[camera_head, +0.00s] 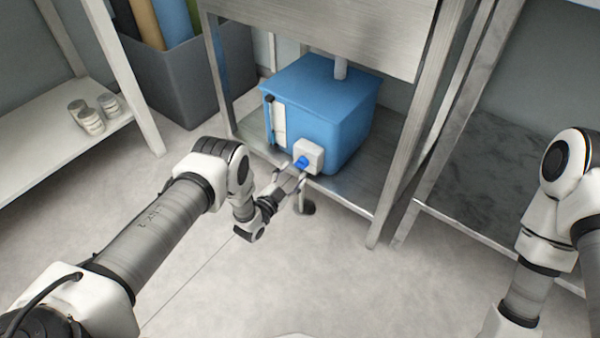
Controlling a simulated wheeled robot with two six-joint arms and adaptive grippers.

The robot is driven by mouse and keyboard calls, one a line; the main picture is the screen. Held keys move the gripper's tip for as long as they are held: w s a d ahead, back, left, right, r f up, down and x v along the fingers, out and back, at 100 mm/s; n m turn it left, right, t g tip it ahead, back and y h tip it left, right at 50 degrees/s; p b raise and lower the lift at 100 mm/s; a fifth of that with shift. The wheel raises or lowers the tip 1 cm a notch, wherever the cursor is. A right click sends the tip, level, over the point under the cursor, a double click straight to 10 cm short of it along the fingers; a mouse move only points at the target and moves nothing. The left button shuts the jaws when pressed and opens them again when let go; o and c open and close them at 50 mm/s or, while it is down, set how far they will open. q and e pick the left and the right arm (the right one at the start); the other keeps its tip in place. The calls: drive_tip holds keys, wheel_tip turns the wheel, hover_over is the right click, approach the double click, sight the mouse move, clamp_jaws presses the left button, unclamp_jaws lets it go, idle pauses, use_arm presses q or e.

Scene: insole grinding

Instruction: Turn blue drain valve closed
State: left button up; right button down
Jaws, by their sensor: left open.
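A blue tank (338,105) stands on the low metal shelf under a steel sink or bench. A white valve block (310,153) sits low on its front, with a small blue drain valve (301,162) on it. My left gripper (296,177) reaches in from the left, right at the valve. Its fingers are open and close around or beside the blue valve; I cannot tell whether they touch it. Part of the valve is hidden by the fingers. My right arm shows at the right edge, but its gripper is out of view.
The metal shelf (350,200) and the bench leg (408,130) stand close to the right of the tank. A grey bin (185,90) with rolls is at the back left. A white shelf (60,150) holds several small jars (88,118). The floor (280,270) in front is clear.

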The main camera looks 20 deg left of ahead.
sight(299, 167)
use_arm(q)
drive_tip(key=b+x, duration=0.1)
drive_tip(key=x, duration=0.3)
drive_tip(key=shift+w, duration=0.1)
drive_tip(key=c, duration=1.1)
use_arm(e)
wheel_tip(299, 167, down, 2)
drive_tip(key=shift+f, duration=0.1)
use_arm(q)
drive_tip(key=shift+n, duration=0.4)
drive_tip(key=n, duration=0.3)
drive_tip(key=shift+d, duration=0.1)
drive_tip(key=n, duration=0.4)
drive_tip(key=shift+n+g, duration=0.4)
drive_tip(key=n, duration=0.4)
drive_tip(key=shift+h, duration=0.4)
drive_tip(key=n, duration=0.4)
drive_tip(key=shift+r+g+b, duration=0.1)
drive_tip(key=shift+g+b, duration=0.2)
drive_tip(key=shift+b, duration=0.1)
use_arm(e)
drive_tip(key=shift+f, duration=0.25)
use_arm(q)
drive_tip(key=shift+n, duration=0.3)
